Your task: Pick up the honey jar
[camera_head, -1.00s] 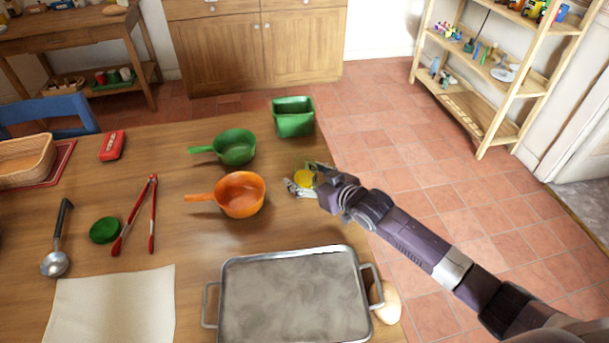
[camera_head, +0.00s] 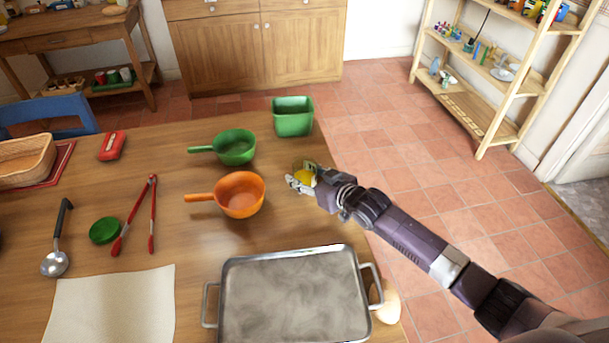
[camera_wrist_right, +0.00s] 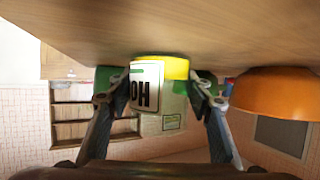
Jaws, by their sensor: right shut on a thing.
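The honey jar has a yellow lid and a white label with dark letters, partly readable as "HO". In the right wrist view the honey jar (camera_wrist_right: 146,88) sits between the two fingers of my right gripper (camera_wrist_right: 158,95). In the head view the yellow lid of the honey jar (camera_head: 304,178) shows at the table's right side, right of the orange pan (camera_head: 241,196). My right gripper (camera_head: 303,180) is shut on the jar from the right and partly hides it. I cannot tell whether the jar touches the table. My left gripper is not in view.
A green pan (camera_head: 236,147) and a green square container (camera_head: 293,117) stand behind the jar. A metal tray (camera_head: 292,300) lies in front, with an egg-like pale object (camera_head: 388,302) at its right. Red tongs (camera_head: 152,215) and a ladle (camera_head: 56,262) lie left. The table's right edge is close.

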